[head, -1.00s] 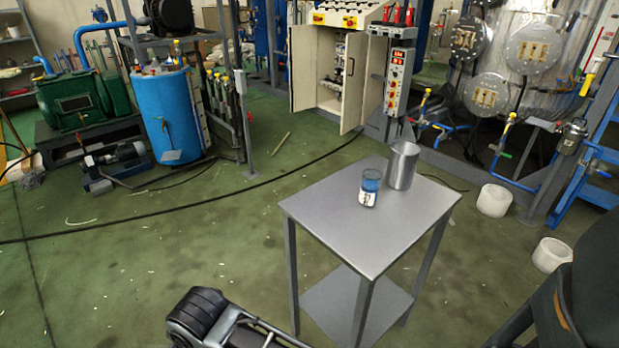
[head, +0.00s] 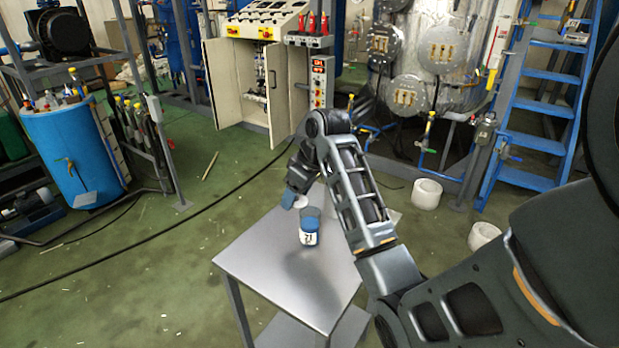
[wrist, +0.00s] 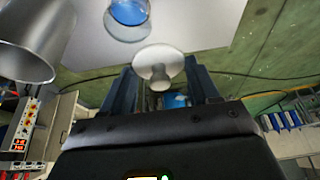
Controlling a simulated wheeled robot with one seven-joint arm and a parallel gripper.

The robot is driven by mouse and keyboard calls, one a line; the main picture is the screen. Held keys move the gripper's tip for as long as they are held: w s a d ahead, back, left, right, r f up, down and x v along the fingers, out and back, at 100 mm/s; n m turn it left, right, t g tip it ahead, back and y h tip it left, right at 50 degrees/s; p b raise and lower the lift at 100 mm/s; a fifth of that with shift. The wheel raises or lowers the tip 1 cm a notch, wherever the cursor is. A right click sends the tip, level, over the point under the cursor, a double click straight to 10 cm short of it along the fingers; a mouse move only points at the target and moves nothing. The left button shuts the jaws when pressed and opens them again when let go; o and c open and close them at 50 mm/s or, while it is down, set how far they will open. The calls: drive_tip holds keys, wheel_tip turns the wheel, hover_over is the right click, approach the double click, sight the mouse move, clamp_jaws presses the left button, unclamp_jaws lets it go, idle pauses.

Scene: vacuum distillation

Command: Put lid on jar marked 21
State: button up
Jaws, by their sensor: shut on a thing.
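The jar (head: 310,228) is clear with blue contents and stands upright on a grey metal table (head: 262,262). Its white label bears dark digits too small to read surely. Its top shows no lid, and part of it also shows at the top of the wrist view (wrist: 128,12). My gripper (wrist: 162,78) is shut on a pale, round lid (wrist: 155,62) with a knob. In the head view the lid (head: 301,203) is above the table, just left of and behind the jar, apart from it.
A shiny metal cylinder (wrist: 28,38) stands close by on the table; in the head view my arm hides it. The table's left part is clear. A blue drum (head: 75,150) and an open cabinet (head: 240,85) stand farther back.

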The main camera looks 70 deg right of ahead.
wheel_tip(320, 180, up, 2)
drive_tip(key=s+d, duration=0.3)
drive_tip(key=f+b, duration=0.1)
drive_tip(key=f, duration=0.1)
drive_tip(key=f+b, duration=0.1)
drive_tip(key=f, duration=0.1)
drive_tip(key=f+b, duration=0.1)
drive_tip(key=b, duration=0.1)
drive_tip(key=shift+w+a+f, duration=0.25)
drive_tip(key=shift+f, duration=0.15)
drive_tip(key=shift+s+p, duration=0.1)
drive_tip(key=shift+p, duration=0.8)
idle(1.0)
drive_tip(key=shift+f+p, duration=0.4)
drive_tip(key=shift+f, duration=0.05)
idle(1.6)
drive_tip(key=o, duration=1.3)
